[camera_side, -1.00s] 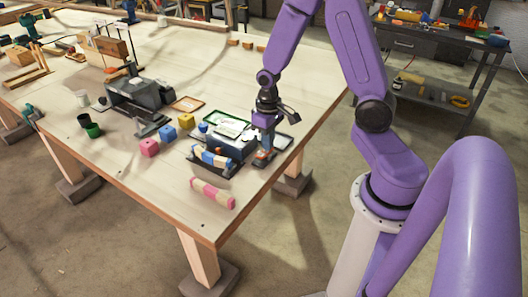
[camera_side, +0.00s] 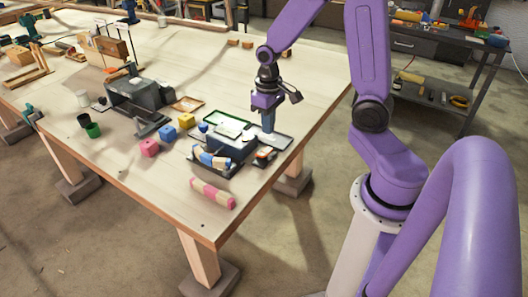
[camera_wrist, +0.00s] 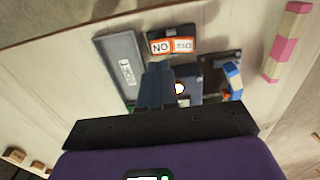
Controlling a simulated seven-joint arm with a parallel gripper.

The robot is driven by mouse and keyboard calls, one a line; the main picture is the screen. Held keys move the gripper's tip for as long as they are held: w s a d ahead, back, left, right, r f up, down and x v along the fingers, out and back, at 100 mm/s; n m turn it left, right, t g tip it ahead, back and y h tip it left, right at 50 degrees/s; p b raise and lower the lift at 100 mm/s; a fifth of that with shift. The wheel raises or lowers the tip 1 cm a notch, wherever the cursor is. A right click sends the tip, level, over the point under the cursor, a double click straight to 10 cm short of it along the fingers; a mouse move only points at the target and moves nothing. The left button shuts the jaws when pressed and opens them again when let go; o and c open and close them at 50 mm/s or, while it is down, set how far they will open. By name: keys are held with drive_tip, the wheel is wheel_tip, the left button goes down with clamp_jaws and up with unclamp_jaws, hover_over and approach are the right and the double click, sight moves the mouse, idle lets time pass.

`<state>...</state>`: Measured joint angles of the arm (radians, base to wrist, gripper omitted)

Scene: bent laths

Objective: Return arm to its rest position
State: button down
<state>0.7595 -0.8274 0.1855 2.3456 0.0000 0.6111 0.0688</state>
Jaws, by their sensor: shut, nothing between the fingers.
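My purple gripper (camera_side: 268,130) is shut and empty, with its dark fingers pointing down above the right part of the wooden workbench (camera_side: 150,190). In the wrist view its closed fingers (camera_wrist: 155,88) are above a dark fixture and flat trays. The dark grey fixture (camera_side: 235,145) stands just left of and below the gripper in the side view. A blue-and-cream lath (camera_side: 212,158) lies at the fixture's left side. A pink-and-cream lath (camera_side: 212,193) lies on the bench near its front edge. The fingers hide part of the fixture in the wrist view.
The bench behind the gripper is mostly clear.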

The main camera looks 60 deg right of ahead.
drive_tip(key=shift+r, duration=0.6)
drive_tip(key=s+a+r+n, duration=0.3)
drive_tip(key=s+a+n, duration=0.3)
drive_tip(key=s, duration=0.3)
drive_tip(key=s+a+r+n, duration=0.3)
drive_tip(key=s+a+n, duration=0.3)
drive_tip(key=s, duration=0.4)
drive_tip(key=shift+a+n, duration=0.3)
drive_tip(key=shift+a, duration=0.1)
